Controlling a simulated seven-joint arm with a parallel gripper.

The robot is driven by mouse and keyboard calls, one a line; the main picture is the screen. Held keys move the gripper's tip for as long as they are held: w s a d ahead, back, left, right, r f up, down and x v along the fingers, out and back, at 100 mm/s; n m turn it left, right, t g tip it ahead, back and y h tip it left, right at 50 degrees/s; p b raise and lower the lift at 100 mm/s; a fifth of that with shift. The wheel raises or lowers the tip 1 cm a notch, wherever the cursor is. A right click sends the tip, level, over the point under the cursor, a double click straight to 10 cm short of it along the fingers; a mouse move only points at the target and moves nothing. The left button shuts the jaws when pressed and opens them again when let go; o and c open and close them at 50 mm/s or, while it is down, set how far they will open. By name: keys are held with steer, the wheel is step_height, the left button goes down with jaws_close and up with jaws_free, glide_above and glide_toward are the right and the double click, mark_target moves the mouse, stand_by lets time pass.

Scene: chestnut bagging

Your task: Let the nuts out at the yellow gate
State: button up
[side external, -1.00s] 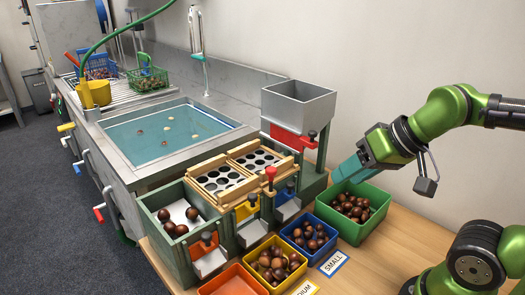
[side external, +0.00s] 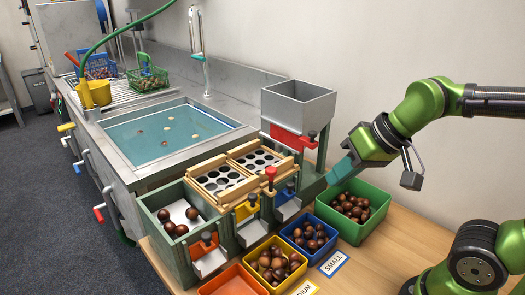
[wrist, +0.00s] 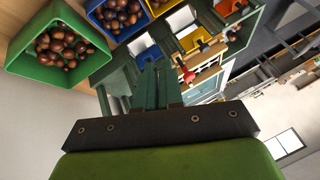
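The yellow gate (side external: 243,212) is on the front of the green sorter, between the orange gate (side external: 207,246) and the blue gate (side external: 283,196), with a dark knob at its top. It also shows in the wrist view (wrist: 190,41). A metal chute (side external: 252,233) slopes below it toward the yellow bin (side external: 261,284), which holds brown nuts. My gripper (side external: 338,174) is in the air above the green bin, right of the sorter and well apart from the yellow gate. Its teal fingers (wrist: 157,84) look closed together with nothing between them.
A grey hopper (side external: 298,105) with a red gate (side external: 290,137) stands behind the sorter. A red-knobbed lever (side external: 270,174) rises near the yellow gate. A blue bin (side external: 290,238) and a green bin (side external: 340,227) hold nuts. A water basin (side external: 115,120) is behind left.

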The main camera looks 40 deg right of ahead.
mark_target(256, 196)
steer(key=w+a+r+n+g, duration=0.1)
steer(key=w+a, duration=0.1)
steer(key=w, duration=0.2)
steer(key=w+a+r+n+g, duration=0.1)
steer(key=w+a+r, duration=0.1)
steer(key=w+a, duration=0.1)
steer(key=w+a+r+n+g+h, duration=0.1)
steer(key=w+a+r+g, duration=0.1)
steer(key=w+a, duration=0.1)
steer(key=shift+w+r+n, duration=0.1)
steer(key=shift+w+n, duration=0.2)
steer(key=shift+w, duration=0.55)
jaws_close()
step_height(256, 196, up, 4)
steer(key=w+a+f+g, duration=0.1)
steer(key=w, duration=0.1)
steer(key=shift+h, duration=0.4)
steer(key=f, duration=1.3)
steer(key=shift+a+f, duration=0.1)
steer(key=shift+a, duration=0.15)
steer(key=shift+s+f, duration=0.1)
steer(key=shift+f, duration=2.05)
